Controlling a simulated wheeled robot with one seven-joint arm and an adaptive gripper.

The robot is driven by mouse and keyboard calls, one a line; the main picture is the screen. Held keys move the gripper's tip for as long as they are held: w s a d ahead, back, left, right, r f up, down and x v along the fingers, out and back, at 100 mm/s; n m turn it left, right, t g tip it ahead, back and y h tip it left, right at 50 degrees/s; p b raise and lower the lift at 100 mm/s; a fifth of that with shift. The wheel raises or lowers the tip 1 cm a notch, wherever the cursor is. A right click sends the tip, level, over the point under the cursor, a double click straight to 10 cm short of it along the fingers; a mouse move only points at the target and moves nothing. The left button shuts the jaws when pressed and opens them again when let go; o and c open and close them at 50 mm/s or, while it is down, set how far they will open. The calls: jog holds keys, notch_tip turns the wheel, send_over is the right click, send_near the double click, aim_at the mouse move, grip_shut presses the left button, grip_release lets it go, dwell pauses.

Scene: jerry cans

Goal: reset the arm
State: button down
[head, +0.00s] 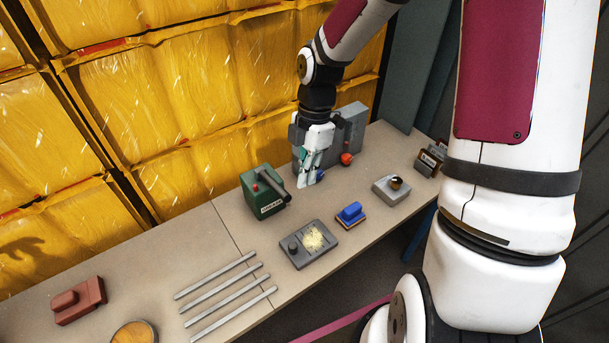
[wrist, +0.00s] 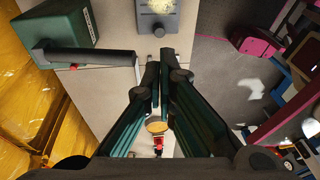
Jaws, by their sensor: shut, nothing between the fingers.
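My gripper (head: 305,183) hangs over the back part of the bench, pointing down, with its fingers together and nothing between them. In the wrist view its fingertips (wrist: 160,62) also show close together above the bench. I cannot tell how large the gap between spout and fingers is.
A grey box (head: 350,125) with a red knob stands behind my gripper. A grey device (head: 309,245), a blue brush-like block (head: 351,213) and a small grey block (head: 391,190) lie nearby. Several metal rods (head: 225,295) and a red-brown block (head: 80,301) lie to the left. Yellow-wrapped panels (head: 180,90) stand behind.

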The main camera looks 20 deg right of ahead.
dwell(0.7)
jog(key=s+r+m+t+h+b, duration=0.1)
jog(key=s+r+m+t, duration=0.2)
jog(key=s+r+m, duration=0.4)
jog(key=s+r+m+t+h+b, duration=0.1)
jog(key=s+r+m+t, duration=0.3)
jog(key=r+m, duration=0.9)
jog(key=s+a+r, duration=0.1)
jog(key=s, duration=0.2)
jog(key=shift+r, duration=0.35)
